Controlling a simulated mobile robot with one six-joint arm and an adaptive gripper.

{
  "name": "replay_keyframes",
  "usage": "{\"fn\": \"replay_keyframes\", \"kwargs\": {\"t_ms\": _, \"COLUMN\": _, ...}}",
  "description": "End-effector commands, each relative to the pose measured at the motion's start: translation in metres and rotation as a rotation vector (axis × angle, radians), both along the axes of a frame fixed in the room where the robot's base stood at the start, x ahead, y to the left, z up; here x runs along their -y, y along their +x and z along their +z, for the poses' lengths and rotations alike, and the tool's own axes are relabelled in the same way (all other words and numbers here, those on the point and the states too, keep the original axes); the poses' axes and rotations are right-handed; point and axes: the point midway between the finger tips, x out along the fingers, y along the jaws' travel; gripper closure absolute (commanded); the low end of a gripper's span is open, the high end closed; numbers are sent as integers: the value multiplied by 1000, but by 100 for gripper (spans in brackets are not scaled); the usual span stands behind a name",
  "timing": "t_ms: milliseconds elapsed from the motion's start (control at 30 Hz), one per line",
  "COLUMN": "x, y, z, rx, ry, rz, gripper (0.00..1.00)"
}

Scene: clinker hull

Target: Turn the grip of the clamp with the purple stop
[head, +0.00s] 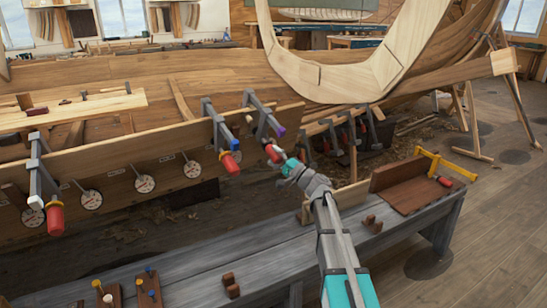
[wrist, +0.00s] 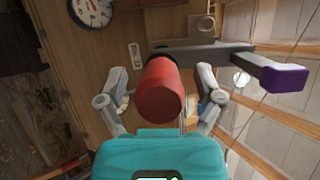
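The clamp with the purple stop hangs on the plank edge. Its purple stop (head: 279,131) shows in the head view, and at the right in the wrist view (wrist: 284,77). Its red grip (wrist: 161,90) points at the wrist camera; in the head view the red grip (head: 271,152) is partly covered by my gripper (head: 284,161). In the wrist view my gripper (wrist: 161,77) is open, with one finger on each side of the red grip. A gap shows between each finger and the grip.
A clamp with a blue stop (head: 233,144) and red grip hangs just left. Another with a white stop (head: 35,203) hangs far left. Dials (head: 145,184) line the plank. A grey bench (head: 200,262) stands below, with a brown tray (head: 410,190) and yellow clamp (head: 447,165).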

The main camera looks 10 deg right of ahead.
Motion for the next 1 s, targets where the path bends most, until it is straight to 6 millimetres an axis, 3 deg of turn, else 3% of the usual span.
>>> {"fn": "replay_keyframes", "kwargs": {"t_ms": 567, "x": 0, "y": 0, "z": 1, "rx": 24, "ry": -52, "rz": -24, "gripper": 13}}
{"fn": "replay_keyframes", "kwargs": {"t_ms": 1000, "x": 0, "y": 1, "z": 1, "rx": 156, "ry": -335, "rz": -145, "gripper": 13}}
